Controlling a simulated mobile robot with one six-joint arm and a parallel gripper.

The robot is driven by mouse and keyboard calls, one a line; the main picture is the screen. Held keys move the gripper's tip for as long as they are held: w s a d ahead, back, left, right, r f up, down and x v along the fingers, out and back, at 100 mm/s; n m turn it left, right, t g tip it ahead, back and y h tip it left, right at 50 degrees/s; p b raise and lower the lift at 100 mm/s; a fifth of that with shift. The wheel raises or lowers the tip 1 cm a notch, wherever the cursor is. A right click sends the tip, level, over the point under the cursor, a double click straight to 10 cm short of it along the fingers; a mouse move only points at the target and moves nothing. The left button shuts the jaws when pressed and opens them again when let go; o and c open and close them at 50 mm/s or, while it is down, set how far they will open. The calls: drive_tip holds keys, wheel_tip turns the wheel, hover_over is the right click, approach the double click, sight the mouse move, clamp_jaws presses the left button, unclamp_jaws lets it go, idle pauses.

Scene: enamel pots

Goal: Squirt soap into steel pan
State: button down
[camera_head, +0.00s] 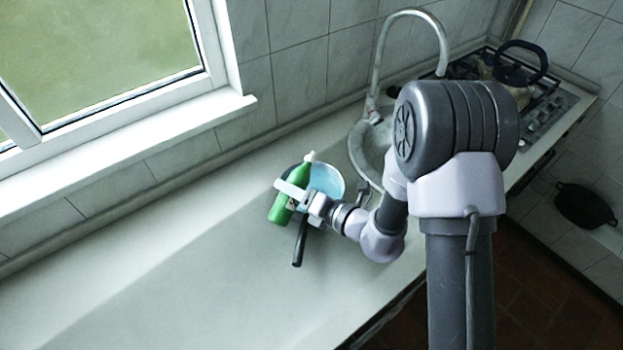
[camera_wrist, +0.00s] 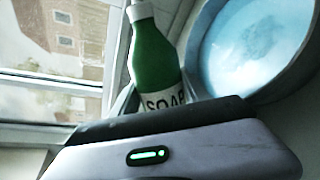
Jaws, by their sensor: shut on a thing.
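A green soap bottle (camera_head: 282,205) with a white top is held tilted in my gripper (camera_head: 296,192), above the counter. The wrist view shows the bottle (camera_wrist: 158,62) with its white "SOAP" label; the gripper body hides its lower part. The pan (camera_head: 327,181) is beside and partly behind the bottle, with light blue content inside and a black handle toward the front. In the wrist view the pan (camera_wrist: 250,45) is at the upper right, its rim close to the bottle. I cannot tell whether the bottle touches the pan.
The counter (camera_head: 180,270) is clear to the left and front. A sink with a tall curved tap (camera_head: 376,75) is behind my arm. A stove with a kettle (camera_head: 519,68) is at the back right. A window is on the left.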

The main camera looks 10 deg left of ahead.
drive_tip(key=shift+s+f+m, duration=0.15)
drive_tip(key=shift+m, duration=0.15)
idle(0.8)
drive_tip(key=shift+s+a+r+m+g+p, duration=0.2)
drive_tip(key=shift+s+m+g+p, duration=0.2)
drive_tip(key=shift+m+p, duration=0.65)
drive_tip(key=shift+s+a+r+m+g+p, duration=0.15)
drive_tip(key=shift+s+m+g+p, duration=0.25)
drive_tip(key=shift+p, duration=1.2)
idle(4.2)
